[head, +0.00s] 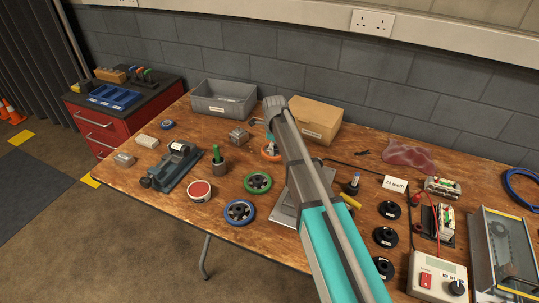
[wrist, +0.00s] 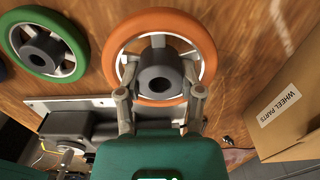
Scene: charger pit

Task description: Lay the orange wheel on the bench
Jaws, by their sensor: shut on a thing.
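The orange wheel (wrist: 208,52) fills the upper middle of the wrist view, with pale spokes and a dark hub (wrist: 158,78). My gripper (wrist: 159,93) is shut on this hub, one finger on each side. In the head view the orange wheel (head: 264,153) shows beside my arm, partly hidden by it. My gripper (head: 269,137) is only a small teal part there. The wooden bench (head: 190,228) lies beneath; I cannot tell whether the wheel touches it.
A green wheel (head: 257,183) and a blue wheel (head: 239,212) lie nearer the front edge. A cardboard box (head: 305,118) marked "WHEEL PARTS" stands close on the right, and a grey bin (head: 223,98) behind. A green-handled tool (head: 217,160) stands to the left.

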